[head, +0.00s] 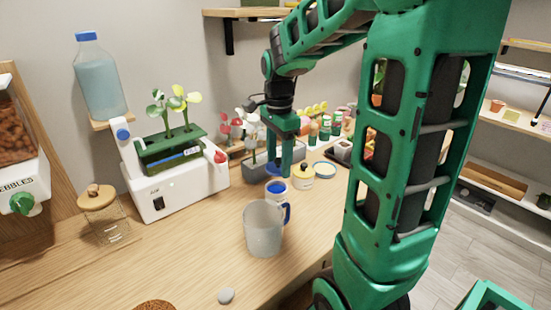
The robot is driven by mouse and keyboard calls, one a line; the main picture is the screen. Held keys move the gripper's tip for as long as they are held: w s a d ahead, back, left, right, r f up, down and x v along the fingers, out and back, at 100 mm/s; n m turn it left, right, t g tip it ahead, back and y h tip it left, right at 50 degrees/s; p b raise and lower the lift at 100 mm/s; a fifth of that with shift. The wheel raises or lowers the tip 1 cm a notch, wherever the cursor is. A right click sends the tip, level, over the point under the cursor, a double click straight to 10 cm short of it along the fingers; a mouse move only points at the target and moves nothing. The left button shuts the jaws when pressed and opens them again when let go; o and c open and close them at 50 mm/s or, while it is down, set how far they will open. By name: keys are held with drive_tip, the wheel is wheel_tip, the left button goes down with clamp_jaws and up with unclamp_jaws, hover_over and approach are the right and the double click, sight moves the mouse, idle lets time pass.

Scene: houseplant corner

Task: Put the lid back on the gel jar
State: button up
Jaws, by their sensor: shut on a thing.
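My gripper (279,170) points down over the counter, right of the white machine. It is shut on a small blue piece, seemingly the lid (273,169), partly hidden by the fingers. A small white-and-blue jar (277,190), seemingly the gel jar, stands just below the fingertips, behind the mug. Blue shows in its top. From this one view I cannot tell whether the lid touches the jar or hangs above it.
A grey mug (263,232) with a blue handle stands in front of the jar. A yellow-topped jar (302,178) is close on the right, with a blue-rimmed dish (324,170) beyond. A white machine (180,187) with plants stands left. The front counter is mostly clear.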

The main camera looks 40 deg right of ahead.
drive_tip(key=shift+w+a+f, duration=0.1)
drive_tip(key=shift+a+f, duration=0.05)
drive_tip(key=shift+f, duration=0.8)
drive_tip(key=shift+a+f, duration=0.1)
drive_tip(key=shift+f, duration=1.5)
drive_tip(key=shift+f, duration=0.15)
idle(0.5)
drive_tip(key=o, duration=1.6)
drive_tip(key=shift+c, duration=0.2)
drive_tip(key=shift+r, duration=0.2)
drive_tip(key=shift+r, duration=3.35)
